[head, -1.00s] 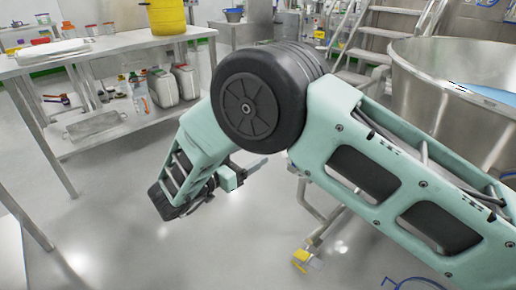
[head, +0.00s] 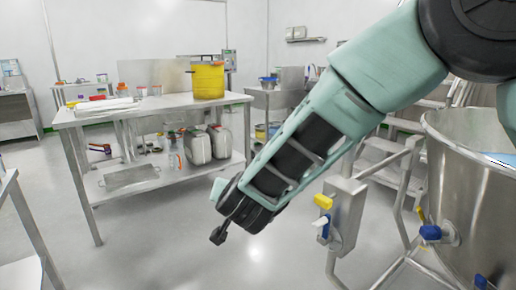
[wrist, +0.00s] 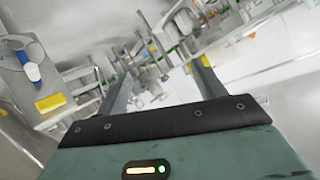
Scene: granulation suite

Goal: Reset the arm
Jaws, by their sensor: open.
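In the wrist view, the two fingers of my gripper (wrist: 161,72) stand apart with nothing held between them. The room beyond shows tilted and blurred between them. In the head view, my arm reaches in from the upper right and slopes down to the left. Its end hangs over the open floor, in front of the steel table and apart from it. The fingers are hard to make out in the head view.
A steel table (head: 150,107) at the left holds a yellow drum (head: 208,80). White canisters (head: 197,147) stand on its lower shelf. A large steel vessel (head: 460,170) with a blue-handled valve (head: 431,233) and steps (head: 385,160) are at the right. The floor (head: 170,235) between is clear.

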